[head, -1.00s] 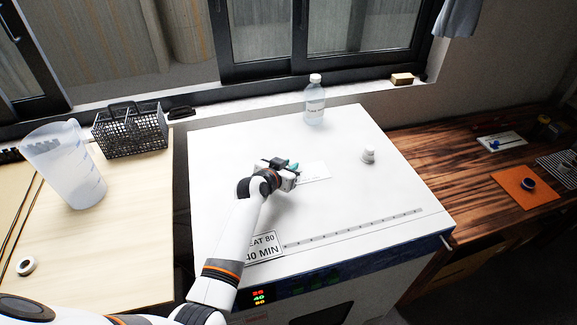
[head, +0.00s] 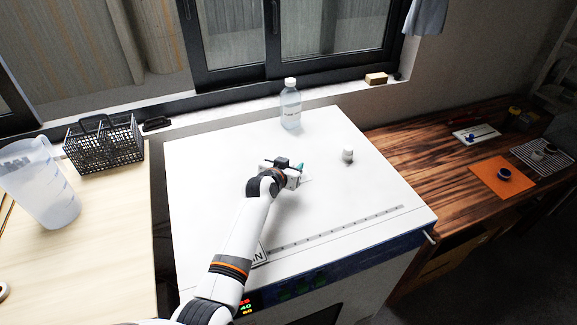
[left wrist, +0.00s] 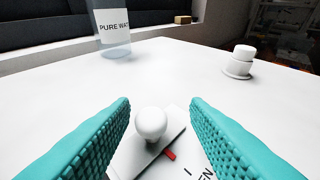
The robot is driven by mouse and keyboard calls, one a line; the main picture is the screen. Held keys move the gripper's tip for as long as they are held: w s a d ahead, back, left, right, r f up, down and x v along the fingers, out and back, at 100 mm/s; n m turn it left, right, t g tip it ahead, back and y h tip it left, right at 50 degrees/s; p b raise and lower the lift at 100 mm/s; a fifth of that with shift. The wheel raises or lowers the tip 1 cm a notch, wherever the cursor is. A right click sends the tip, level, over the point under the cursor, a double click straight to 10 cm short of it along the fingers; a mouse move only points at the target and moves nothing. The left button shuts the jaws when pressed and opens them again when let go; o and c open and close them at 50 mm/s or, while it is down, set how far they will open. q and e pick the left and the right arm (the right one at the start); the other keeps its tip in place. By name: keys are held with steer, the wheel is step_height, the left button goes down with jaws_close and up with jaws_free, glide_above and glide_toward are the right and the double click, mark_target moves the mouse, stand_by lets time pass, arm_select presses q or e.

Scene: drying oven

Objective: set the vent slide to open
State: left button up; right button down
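The vent slide (left wrist: 152,125) shows in the left wrist view as a round white knob on a pale plate. A small red mark and partly cut-off lettering ending in "EN" lie beside it. In the head view my left gripper (head: 297,170) is over the vent plate (head: 306,181) on the white oven top (head: 220,180) and hides most of it. In the left wrist view the teal fingers (left wrist: 160,130) are apart, one on each side of the knob, with visible gaps. My right gripper is not in view.
A water bottle (head: 290,105) stands at the oven top's back, also in the left wrist view (left wrist: 114,30). A white capped knob (head: 347,156) stands to the right. A wire basket (head: 104,145) and clear jug (head: 42,185) stand on the left table. The oven top's right front is clear.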

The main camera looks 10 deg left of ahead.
arm_select(q)
steer(key=shift+a, duration=0.1)
steer(key=shift+s+a+r, duration=0.1)
steer(key=shift+s+a, duration=0.05)
steer(key=shift+s, duration=0.25)
steer(key=v, duration=1.1)
steer(key=shift+r, duration=0.1)
